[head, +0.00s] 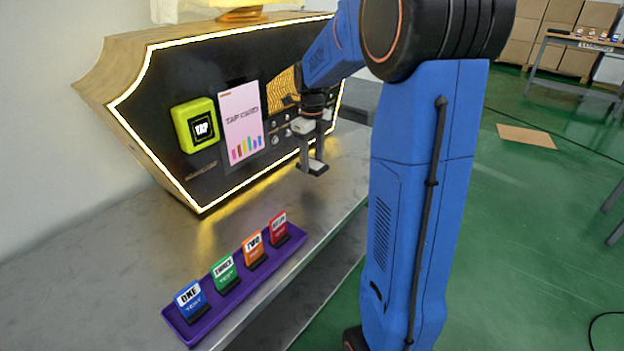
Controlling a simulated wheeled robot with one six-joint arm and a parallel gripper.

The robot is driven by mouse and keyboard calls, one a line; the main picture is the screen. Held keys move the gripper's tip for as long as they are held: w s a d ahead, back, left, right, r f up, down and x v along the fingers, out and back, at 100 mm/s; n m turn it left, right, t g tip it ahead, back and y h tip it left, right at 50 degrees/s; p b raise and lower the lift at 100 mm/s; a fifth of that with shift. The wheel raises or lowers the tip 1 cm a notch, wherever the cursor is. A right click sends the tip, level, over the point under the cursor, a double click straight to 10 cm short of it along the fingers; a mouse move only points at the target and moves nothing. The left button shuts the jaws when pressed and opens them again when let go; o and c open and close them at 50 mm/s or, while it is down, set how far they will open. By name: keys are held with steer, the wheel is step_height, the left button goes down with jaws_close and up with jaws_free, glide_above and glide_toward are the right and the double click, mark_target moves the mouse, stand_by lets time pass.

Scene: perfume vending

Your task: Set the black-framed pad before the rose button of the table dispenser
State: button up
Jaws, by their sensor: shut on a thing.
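The table dispenser (185,80) is a black-faced, gold-edged cabinet with a glowing rim, standing on the grey table. Small round buttons (274,139) show on its face, left of my gripper; I cannot tell which is the rose one. My gripper (314,155) points down in front of the right part of the face. It is shut on the black-framed pad (313,167), which has a pale middle. The pad appears to be above the table and apart from the dispenser face; the exact gap is hard to tell. My arm hides part of the dispenser's right side.
A purple tray (236,305) with several coloured cards in stands lies near the table's front edge. A green TAP reader (196,125) and a pink screen (242,122) are on the dispenser. The table (110,265) is bare at the left.

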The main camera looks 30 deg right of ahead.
mark_target(312, 185)
steer(key=shift+f, duration=3.2)
steer(key=o, duration=1)
steer(key=shift+f, duration=0.15)
